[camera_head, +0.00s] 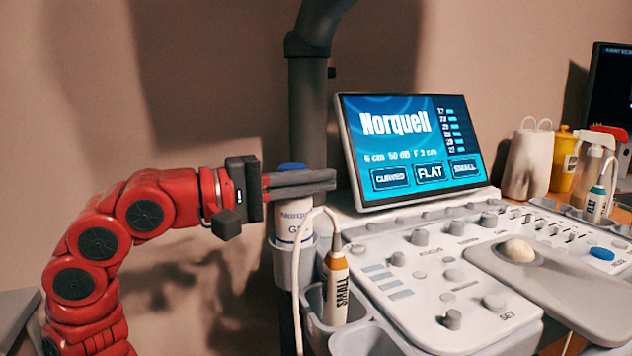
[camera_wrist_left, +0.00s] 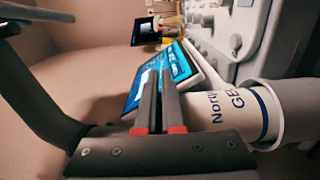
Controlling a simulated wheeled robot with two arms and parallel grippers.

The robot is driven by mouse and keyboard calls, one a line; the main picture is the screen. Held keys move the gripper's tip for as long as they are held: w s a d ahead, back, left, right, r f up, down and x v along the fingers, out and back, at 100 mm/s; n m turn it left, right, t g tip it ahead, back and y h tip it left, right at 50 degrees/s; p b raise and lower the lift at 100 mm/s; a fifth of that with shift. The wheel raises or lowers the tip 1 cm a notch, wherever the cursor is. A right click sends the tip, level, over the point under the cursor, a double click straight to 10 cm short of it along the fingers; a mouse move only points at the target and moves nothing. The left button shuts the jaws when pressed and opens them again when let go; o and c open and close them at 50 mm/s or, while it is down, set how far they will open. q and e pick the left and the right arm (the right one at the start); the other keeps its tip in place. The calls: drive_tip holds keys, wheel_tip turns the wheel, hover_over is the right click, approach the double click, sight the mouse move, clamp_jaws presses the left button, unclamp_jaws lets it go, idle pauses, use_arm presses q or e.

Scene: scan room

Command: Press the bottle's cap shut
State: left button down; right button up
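The white gel bottle (camera_head: 291,222) stands upright in a grey holder (camera_head: 284,262) on the console's left side. Its blue cap (camera_head: 291,167) shows just above my left gripper's fingers in the head view. My left gripper (camera_head: 332,179) reaches across in front of the bottle's top, fingers pointing right. In the left wrist view its fingers (camera_wrist_left: 161,78) lie close together with nothing seen between them, and the bottle (camera_wrist_left: 232,112) lies sideways to their right. The cap is hidden there. I cannot tell whether the cap is shut, or whether the fingers touch it. My right gripper is out of view.
A probe marked SMALL (camera_head: 335,285) hangs in a cup before the bottle, its cable rising beside it. The screen (camera_head: 410,150) stands just right of my fingertips. A dark pole (camera_head: 307,110) rises behind. Bottles, including a yellow one (camera_head: 564,160), stand far right.

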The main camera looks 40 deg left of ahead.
use_arm(q)
drive_tip(key=c, duration=1)
unclamp_jaws()
